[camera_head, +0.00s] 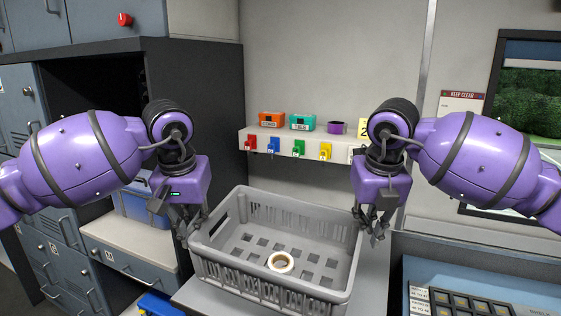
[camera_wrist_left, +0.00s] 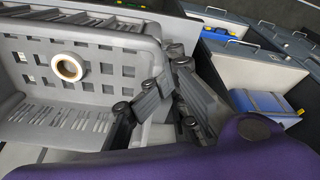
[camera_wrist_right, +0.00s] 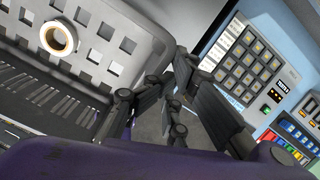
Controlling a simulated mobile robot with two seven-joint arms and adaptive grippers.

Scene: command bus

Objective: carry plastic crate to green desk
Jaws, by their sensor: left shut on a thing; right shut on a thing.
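The grey plastic crate (camera_head: 275,278) is in the middle of the head view, upright, with a roll of tape (camera_head: 281,262) lying inside it. It also shows in the left wrist view (camera_wrist_left: 60,128) and the right wrist view (camera_wrist_right: 125,30). My left gripper (camera_head: 190,228) is shut on the crate's left end wall. My right gripper (camera_head: 370,228) is shut on its right end wall. The crate is over a light grey surface (camera_head: 200,300); I cannot tell whether it touches it. I cannot make out a green desk.
A wall shelf (camera_head: 300,145) with colored keys, an orange box (camera_head: 271,119) and a teal box (camera_head: 302,122) is behind the crate. A control console (camera_head: 480,285) stands at right. Grey-blue cabinets and a blue box (camera_head: 140,205) are at left.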

